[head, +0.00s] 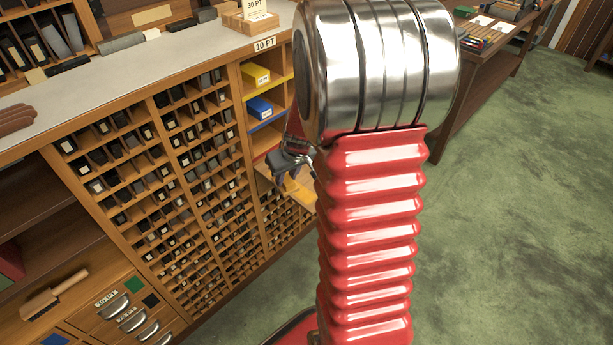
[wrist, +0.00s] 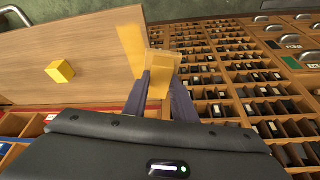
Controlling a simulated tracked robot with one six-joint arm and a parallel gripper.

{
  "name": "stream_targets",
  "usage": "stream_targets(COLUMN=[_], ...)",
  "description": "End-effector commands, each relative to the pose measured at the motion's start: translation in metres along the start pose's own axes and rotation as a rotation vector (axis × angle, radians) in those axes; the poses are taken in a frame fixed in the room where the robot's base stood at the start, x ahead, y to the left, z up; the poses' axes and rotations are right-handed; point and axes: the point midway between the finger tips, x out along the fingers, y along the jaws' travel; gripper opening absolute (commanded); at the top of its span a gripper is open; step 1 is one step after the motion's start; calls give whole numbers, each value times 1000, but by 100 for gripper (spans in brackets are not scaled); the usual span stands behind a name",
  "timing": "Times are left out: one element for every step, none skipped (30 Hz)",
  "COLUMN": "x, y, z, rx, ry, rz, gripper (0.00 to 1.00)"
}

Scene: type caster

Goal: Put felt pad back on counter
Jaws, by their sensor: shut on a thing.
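My gripper (head: 292,162) is low in front of the type cabinet, below the counter's level, partly hidden behind my red arm. In the wrist view, its two dark fingers (wrist: 160,92) are shut on a small tan and yellow flat-sided piece (wrist: 160,64). I cannot tell for certain that this piece is the felt pad. The counter (head: 150,62) is the long grey top of the cabinet, up and to the left of my gripper. Dark bars and a small wooden box with a "30 PT" card (head: 256,8) stand along its back.
The cabinet front (head: 190,170) has many small compartments holding dark pieces. A yellow box (head: 256,76) and a blue box (head: 260,108) sit on shelves under the "10 PT" label. A yellow cube (wrist: 60,72) lies on a wooden surface (wrist: 70,45). Green floor at right is clear.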

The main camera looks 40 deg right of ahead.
Motion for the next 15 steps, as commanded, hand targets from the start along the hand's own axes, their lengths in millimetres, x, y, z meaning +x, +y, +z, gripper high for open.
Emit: stream_targets(x=[1, 1, 1, 2, 2, 2, 2, 2, 2, 1, 1, 0, 0, 0, -1], y=[-17, -26, -37, -46, -54, -66, -75, -84, -96, -105, -114, -126, -135, -144, -157], z=[-8, -11, -15, -18, -21, -24, -27, -29, -33, -35, -37, -39, -41, -42, -44], rx=[-20, -25, -34, -40, -45, -54, -61, -67, -75, -82, -88, -96, -101, -108, -115], ry=[0, -1, -2, -2, -3, -3, -4, -3, -3, -3, -2, -2, -1, -1, 0], rz=[-7, -10, -13, -16, -18, -21, -24, -26, -29, -31, -33, -36, -38, -40, -43], gripper=[4, 4, 4, 4, 4, 4, 4, 4, 4, 4, 4, 4, 4, 4, 4])
